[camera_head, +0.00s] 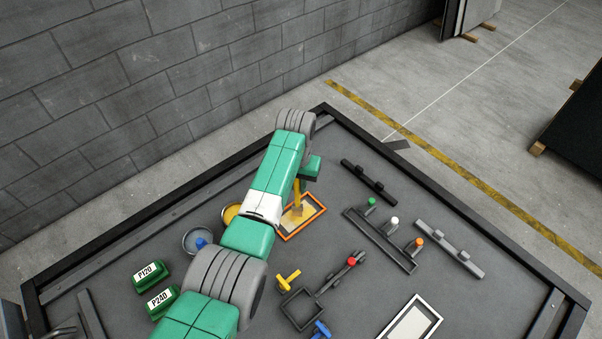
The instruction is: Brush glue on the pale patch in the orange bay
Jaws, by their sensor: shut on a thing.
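The orange bay (317,210) is a shallow orange-rimmed frame lying on the dark bench, right of my arm. Inside it is a pale patch (303,213), partly hidden by a brush. The brush (297,188) has a yellow handle and stands roughly upright, its lower end over or on the patch; I cannot tell whether it touches. My gripper (301,178) is shut on the brush handle at its upper end. My forearm partly hides the fingers and the left side of the bay.
A yellow-rimmed pot (228,217) and a grey pot (190,242) sit left of my arm, near green blocks marked P120 (150,275) and P240 (162,302). A rack (401,258) with coloured-knob tools stands right. A white-rimmed bay (432,316) lies front right.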

